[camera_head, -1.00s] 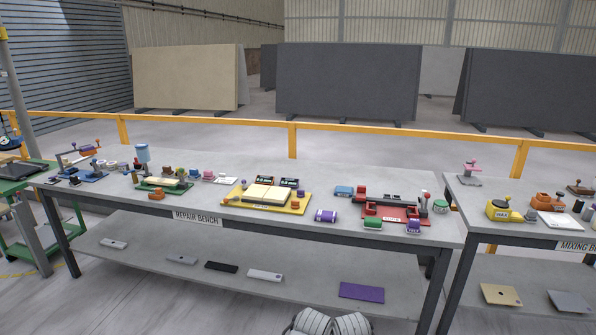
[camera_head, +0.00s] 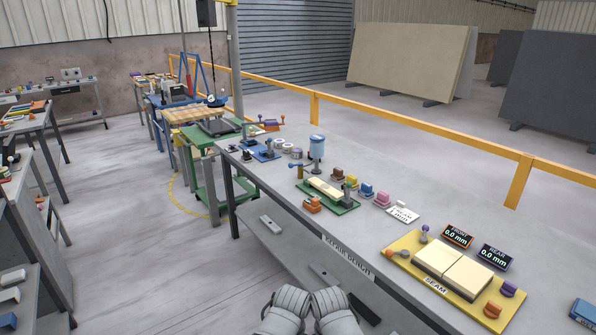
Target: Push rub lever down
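No label reading "rub" can be made out, so I cannot tell for sure which lever is the rub lever. A green board (camera_head: 345,208) on the repair bench carries a pale slab strip (camera_head: 325,188). A blue board (camera_head: 268,155) farther along the bench also carries small upright grey parts. No gripper fingers show; only grey ribbed parts of mine appear at the bottom edge.
The repair bench (camera_head: 390,268) runs diagonally from lower right toward a green table (camera_head: 204,140). A yellow seam board (camera_head: 410,240) with two displays, a blue-topped canister (camera_head: 317,146) and several coloured blocks stand on it. Open floor (camera_head: 130,240) lies left of the bench.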

